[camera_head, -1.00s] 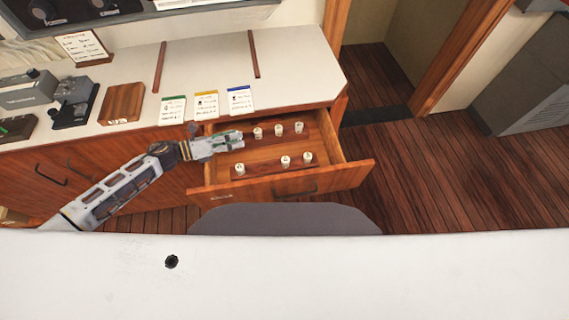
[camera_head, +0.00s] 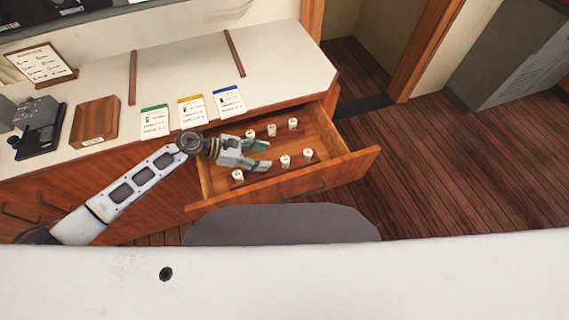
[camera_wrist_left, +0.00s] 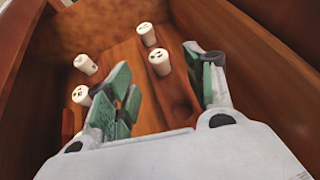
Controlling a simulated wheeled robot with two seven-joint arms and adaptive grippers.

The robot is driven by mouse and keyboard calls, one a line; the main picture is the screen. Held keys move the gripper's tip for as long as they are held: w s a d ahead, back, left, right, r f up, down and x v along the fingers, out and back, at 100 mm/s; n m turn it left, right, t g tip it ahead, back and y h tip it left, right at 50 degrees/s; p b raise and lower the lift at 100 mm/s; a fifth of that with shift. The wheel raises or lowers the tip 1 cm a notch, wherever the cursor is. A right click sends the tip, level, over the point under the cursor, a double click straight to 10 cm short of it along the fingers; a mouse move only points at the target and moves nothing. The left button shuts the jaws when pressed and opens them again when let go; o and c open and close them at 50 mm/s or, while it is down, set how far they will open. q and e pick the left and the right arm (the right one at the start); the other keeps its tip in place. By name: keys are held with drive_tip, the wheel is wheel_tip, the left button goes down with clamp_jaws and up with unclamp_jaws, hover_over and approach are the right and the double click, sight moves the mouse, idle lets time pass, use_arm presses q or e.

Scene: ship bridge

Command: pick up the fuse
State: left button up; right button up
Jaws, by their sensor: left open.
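Several small white cylindrical fuses stand upright in two rows in the open wooden drawer (camera_head: 345,166). The back row includes one at the right (camera_head: 293,123) and one in the middle (camera_head: 272,129). The front row includes a left one (camera_head: 238,175), a middle one (camera_head: 285,160) and a right one (camera_head: 308,154). My left gripper (camera_head: 268,155) is over the drawer between the rows, open and empty, its fingertips just left of the front middle fuse. In the left wrist view, the gripper (camera_wrist_left: 168,75) has a fuse (camera_wrist_left: 160,61) beyond and between its fingers, with another (camera_wrist_left: 146,34) behind it. My right gripper is not seen.
The drawer's wooden walls (camera_wrist_left: 250,45) rise around the gripper. Open plank floor (camera_head: 440,170) lies to the right.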

sight(282, 159)
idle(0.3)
use_arm(q)
drive_tip(key=shift+x, duration=1.15)
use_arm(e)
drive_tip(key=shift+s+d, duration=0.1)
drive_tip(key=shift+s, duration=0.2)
use_arm(q)
drive_tip(key=shift+w+d+f, duration=0.15)
drive_tip(key=shift+d+f, duration=0.25)
drive_tip(key=shift+d, duration=0.1)
drive_tip(key=shift+w+d+f, duration=0.2)
drive_tip(key=shift+d+f, duration=0.25)
drive_tip(key=shift+d, duration=0.05)
drive_tip(key=shift+d+f+p, duration=0.3)
drive_tip(key=shift+d+f, duration=0.1)
drive_tip(key=shift+d, duration=0.2)
drive_tip(key=shift+w+d+f, duration=0.1)
drive_tip(key=shift+d+f, duration=0.1)
drive_tip(key=shift+d, duration=0.2)
drive_tip(key=shift+f, duration=0.1)
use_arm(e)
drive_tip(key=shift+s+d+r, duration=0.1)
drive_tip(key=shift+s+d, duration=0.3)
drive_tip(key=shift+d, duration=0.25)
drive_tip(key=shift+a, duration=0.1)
